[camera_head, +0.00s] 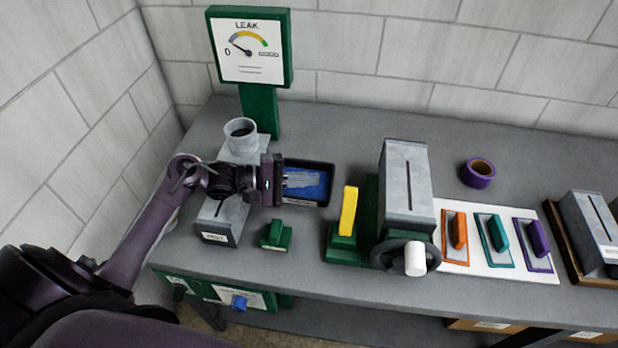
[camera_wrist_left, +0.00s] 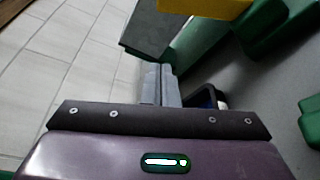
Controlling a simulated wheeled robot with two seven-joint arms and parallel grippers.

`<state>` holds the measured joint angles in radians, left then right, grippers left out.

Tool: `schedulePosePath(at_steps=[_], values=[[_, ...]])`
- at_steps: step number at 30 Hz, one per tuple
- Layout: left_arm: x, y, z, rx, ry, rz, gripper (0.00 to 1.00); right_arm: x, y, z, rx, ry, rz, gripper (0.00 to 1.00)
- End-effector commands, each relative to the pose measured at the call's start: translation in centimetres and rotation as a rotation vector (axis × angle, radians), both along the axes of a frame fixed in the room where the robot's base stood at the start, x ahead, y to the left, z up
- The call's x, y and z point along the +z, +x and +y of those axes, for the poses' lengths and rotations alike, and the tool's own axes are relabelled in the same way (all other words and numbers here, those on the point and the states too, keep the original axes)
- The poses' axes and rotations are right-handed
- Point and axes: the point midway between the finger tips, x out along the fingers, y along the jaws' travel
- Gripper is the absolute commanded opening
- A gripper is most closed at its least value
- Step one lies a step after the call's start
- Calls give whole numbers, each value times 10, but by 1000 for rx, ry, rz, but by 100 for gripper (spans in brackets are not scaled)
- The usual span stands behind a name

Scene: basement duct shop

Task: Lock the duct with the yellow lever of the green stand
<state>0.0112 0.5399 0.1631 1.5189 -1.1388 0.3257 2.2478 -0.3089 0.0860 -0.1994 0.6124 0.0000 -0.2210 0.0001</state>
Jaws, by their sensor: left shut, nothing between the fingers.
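The yellow lever (camera_head: 348,211) stands upright on the green stand (camera_head: 345,257). The grey metal duct (camera_head: 407,180), a box with a dark slot along its top, sits against the stand's right side. My left gripper (camera_head: 316,179) is shut and empty, pointing right over the blue-lined black tray, left of the lever and apart from it. In the left wrist view the shut fingers (camera_wrist_left: 160,85) point toward the duct (camera_wrist_left: 160,32), with the yellow lever (camera_wrist_left: 205,8) at the top edge. My right gripper is not in view.
A black handwheel with a white knob (camera_head: 415,259) is in front of the duct. The black tray (camera_head: 327,168) lies under my gripper. A small green block (camera_head: 276,235), a leak gauge (camera_head: 249,48), purple tape (camera_head: 479,173) and a white board (camera_head: 471,208) are around.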

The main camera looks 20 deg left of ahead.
Motion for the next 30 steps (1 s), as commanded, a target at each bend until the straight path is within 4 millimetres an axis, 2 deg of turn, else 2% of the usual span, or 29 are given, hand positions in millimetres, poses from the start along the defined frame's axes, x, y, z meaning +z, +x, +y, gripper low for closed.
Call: schedulePosePath(at_steps=[6,11,15,19,30], values=[[-3,26,-38,-1,-3,0,0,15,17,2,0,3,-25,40],[-7,41,-62,0,-2,0,0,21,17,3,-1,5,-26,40],[2,24,-67,-1,0,3,0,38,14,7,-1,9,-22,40],[6,12,-70,1,1,1,0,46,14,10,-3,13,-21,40],[7,6,-72,1,0,0,0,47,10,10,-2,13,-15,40]])
